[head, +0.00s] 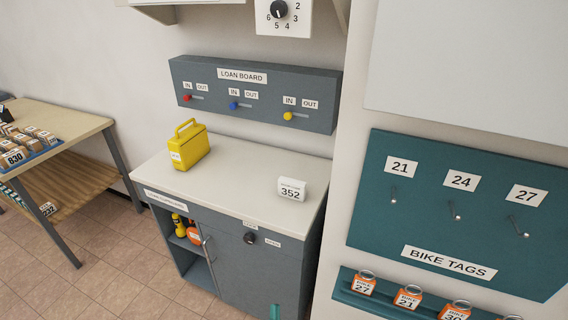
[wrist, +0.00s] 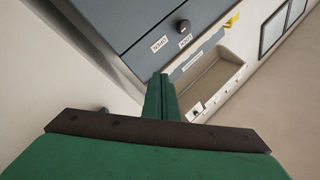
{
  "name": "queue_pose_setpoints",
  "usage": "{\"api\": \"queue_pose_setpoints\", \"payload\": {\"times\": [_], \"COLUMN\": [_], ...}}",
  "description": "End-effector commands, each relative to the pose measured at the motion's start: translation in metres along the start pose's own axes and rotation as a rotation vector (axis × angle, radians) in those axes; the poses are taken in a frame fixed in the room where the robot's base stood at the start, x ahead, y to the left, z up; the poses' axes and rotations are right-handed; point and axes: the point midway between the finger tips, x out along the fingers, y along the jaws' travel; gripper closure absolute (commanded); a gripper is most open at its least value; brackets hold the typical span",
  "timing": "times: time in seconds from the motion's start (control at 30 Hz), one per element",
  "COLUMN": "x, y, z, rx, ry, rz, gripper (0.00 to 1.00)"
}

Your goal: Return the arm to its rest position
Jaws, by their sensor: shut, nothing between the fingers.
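My gripper (wrist: 160,88) shows in the wrist view as two green fingers pressed together, with nothing between them. Its green body and dark bar fill the lower part of that view. The fingers point toward a grey front with a dark knob (wrist: 183,26) and two small labels; I cannot tell the exact distance. In the head view only a small green piece shows at the bottom edge, and I cannot be sure that it is my gripper. The rest of my arm is out of the head view.
A grey cabinet (head: 240,268) with a pale top carries a yellow case (head: 189,146) and a white 352 block (head: 291,189). The loan board (head: 255,95) hangs above. A bike tags board (head: 458,210) is at the right, a wooden table (head: 75,120) at the left. Tiled floor (head: 110,265) is clear between.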

Motion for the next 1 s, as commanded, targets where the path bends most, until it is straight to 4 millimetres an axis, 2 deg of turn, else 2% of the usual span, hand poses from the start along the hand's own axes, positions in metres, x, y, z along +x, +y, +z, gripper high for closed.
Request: {"api": "queue_pose_setpoints", "payload": {"times": [0.03,0.2,0.47,0.6,0.8,1.0], "x": [-0.017,-0.067,-0.143,-0.179,-0.221,-0.245], "y": [0.006,0.007,-0.011,-0.029,-0.063,-0.094], "z": [-0.013,-0.047,-0.092,-0.116,-0.148,-0.177], "rx": [-0.044,-0.174,-0.348,-0.432,-0.534,-0.609], "ry": [-0.025,-0.115,-0.259,-0.336,-0.444,-0.532], "rz": [-0.002,-0.01,0.012,0.039,0.097,0.16], "gripper": [1.0,1.0,1.0,1.0,1.0,1.0]}}
